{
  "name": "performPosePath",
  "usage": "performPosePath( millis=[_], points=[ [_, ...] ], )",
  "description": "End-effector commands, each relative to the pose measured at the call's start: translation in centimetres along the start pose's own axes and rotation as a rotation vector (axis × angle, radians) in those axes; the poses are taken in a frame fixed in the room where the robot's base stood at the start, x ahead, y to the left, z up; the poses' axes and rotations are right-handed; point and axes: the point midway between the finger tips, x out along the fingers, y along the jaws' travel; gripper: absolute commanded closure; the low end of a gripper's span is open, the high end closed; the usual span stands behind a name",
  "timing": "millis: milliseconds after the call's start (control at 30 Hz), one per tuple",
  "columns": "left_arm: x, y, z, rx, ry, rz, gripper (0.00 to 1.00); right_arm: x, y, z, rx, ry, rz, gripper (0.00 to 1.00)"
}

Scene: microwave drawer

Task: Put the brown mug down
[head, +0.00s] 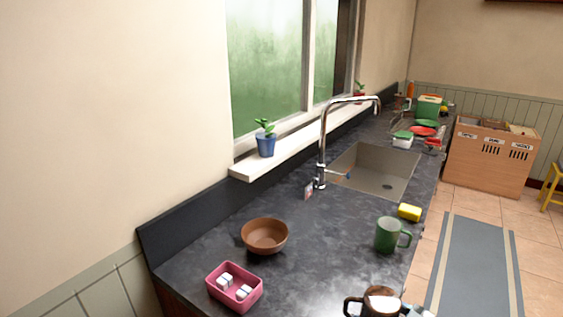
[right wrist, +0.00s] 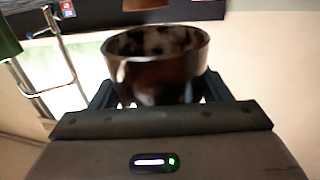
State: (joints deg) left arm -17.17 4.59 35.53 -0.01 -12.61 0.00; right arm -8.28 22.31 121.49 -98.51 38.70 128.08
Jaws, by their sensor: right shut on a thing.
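The brown mug (head: 380,303) is at the bottom edge of the head view, by the counter's front edge, with its handle to the left. My right gripper is shut on it; in the head view only a small part of the gripper (head: 412,311) shows beside the mug. In the right wrist view the brown mug (right wrist: 157,60) sits between the fingers of my right gripper (right wrist: 160,95), with its dark, mottled inside showing. I cannot tell from these views whether its base touches the counter. My left gripper is not in view.
The dark counter (head: 325,270) is bare left of the mug. A green mug (head: 388,235) and yellow sponge (head: 409,212) stand behind it. A brown bowl (head: 265,236) and pink tray (head: 234,287) with white cubes are at left. A sink (head: 375,170) and tall tap (head: 322,150) lie further back.

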Motion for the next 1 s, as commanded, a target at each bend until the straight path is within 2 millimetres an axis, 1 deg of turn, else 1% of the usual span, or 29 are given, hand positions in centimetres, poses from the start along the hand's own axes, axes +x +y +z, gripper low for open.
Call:
performPosePath(
  millis=[100,300,567,667,767,867,1000],
  points=[
    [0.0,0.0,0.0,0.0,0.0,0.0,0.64,0.0,-0.1,-0.2,0.004,0.007,0.103,0.5],
    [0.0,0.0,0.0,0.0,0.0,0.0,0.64,-0.4,0.1,-0.7,0.001,0.027,0.23,0.5],
    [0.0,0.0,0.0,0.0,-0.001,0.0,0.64,-0.6,0.2,-1.1,-0.002,0.038,0.272,0.5],
    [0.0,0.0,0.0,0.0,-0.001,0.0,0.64,-0.3,0.0,-1.3,-0.003,0.038,0.254,0.5],
    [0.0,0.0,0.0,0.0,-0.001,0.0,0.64,0.4,-0.8,-2.0,-0.004,0.038,0.199,0.5],
    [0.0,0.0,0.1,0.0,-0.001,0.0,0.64,1.6,-2.0,-3.2,-0.005,0.04,0.11,0.5],
    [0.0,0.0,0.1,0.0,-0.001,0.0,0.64,3.6,-4.1,-5.0,-0.009,0.039,-0.042,0.5]
  ],
)
